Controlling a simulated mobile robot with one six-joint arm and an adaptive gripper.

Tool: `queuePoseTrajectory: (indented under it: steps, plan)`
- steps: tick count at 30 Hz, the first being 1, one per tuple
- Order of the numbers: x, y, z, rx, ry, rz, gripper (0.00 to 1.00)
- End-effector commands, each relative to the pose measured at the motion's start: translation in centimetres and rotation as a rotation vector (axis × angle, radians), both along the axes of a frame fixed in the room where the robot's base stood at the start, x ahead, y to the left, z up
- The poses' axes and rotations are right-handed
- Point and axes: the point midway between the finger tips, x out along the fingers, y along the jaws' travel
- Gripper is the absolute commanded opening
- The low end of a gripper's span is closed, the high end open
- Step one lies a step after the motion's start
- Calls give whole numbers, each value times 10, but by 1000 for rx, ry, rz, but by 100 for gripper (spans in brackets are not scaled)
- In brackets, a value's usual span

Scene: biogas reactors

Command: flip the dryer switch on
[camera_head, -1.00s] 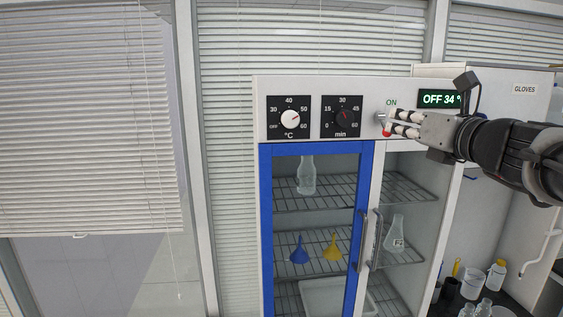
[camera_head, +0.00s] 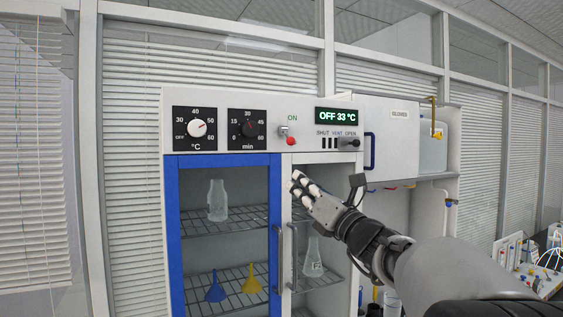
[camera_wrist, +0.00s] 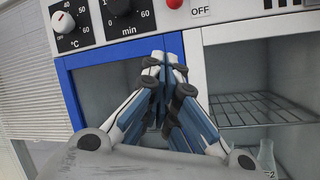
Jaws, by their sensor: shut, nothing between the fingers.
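The dryer switch (camera_head: 287,135) is on the white panel below a green ON label. Its red tip (camera_head: 291,142) points down; in the wrist view the red tip (camera_wrist: 174,3) is at the top edge, beside an OFF label. The dryer display (camera_head: 338,116) reads OFF 33 °C. My gripper (camera_head: 297,180) is below the switch, in front of the upper part of the cabinet doors, apart from the switch. Its fingers (camera_wrist: 165,62) are closed together and empty in the wrist view.
Left of the switch are a minute dial (camera_head: 248,129) and a temperature dial (camera_head: 196,128). A vent slider (camera_head: 348,143) is to the right. Door handles (camera_head: 279,260) stand below my gripper.

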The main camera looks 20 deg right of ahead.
Motion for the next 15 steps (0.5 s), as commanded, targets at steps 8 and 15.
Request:
queuePoseTrajectory:
  steps: [8, 15]
  plan:
    - [6, 2, 3, 0, 1, 3, 0]
    - [44, 10, 18, -1, 1, 5, 0]
